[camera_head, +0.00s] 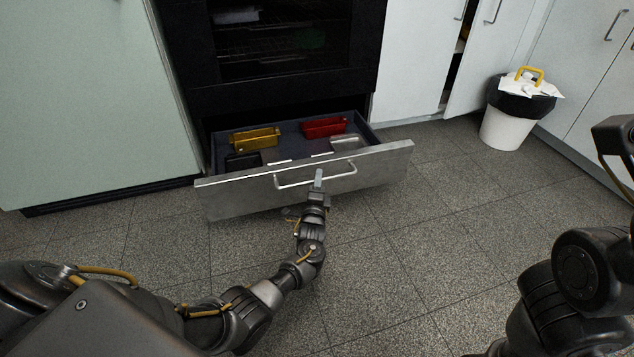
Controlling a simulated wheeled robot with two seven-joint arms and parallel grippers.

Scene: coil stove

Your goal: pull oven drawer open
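The oven drawer (384,170) stands pulled out below the black oven, with its pale metal front facing me and its inside visible. A bar handle (290,184) runs across the front. My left gripper (318,180) is at the middle of this handle, with a light finger overlapping the bar. Whether its fingers are closed around the bar cannot be made out. Inside the drawer lie a yellow box-like item (254,139), a red one (324,127), a black one (243,161) and a light grey one (344,143). My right gripper is out of view; only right arm links show.
The black oven (280,85) stands above the drawer. A pale green cabinet panel (80,100) is at left. White cabinets (415,60) are at right, one door ajar. A white bin (507,128) with a black liner stands by them. The tiled floor (420,260) is clear.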

